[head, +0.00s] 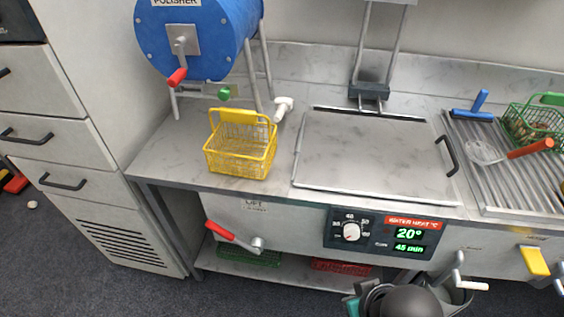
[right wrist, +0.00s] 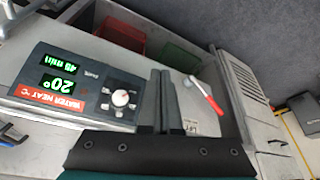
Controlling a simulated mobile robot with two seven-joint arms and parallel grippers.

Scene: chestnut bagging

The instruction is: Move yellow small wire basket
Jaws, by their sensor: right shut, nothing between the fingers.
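The yellow small wire basket (head: 236,163) stands upright and looks empty on the steel counter, below the blue polisher drum. Its solid yellow handle is at its back edge. My right gripper shows in the right wrist view (right wrist: 161,80), its two dark fingers shut together with nothing between them. It is in front of the heater's control panel, apart from the basket. Dark parts of my right arm show at the bottom of the head view, where the fingertips cannot be made out. The basket is not in the right wrist view. My left gripper is in neither view.
The blue polisher (head: 199,38) stands behind the basket, with a white valve (head: 283,108) beside it. A flat lidded heater (head: 365,155) is to the right. A green basket (head: 537,125) sits on the ribbed drainer. A red-handled lever (head: 232,236) juts out below the counter edge.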

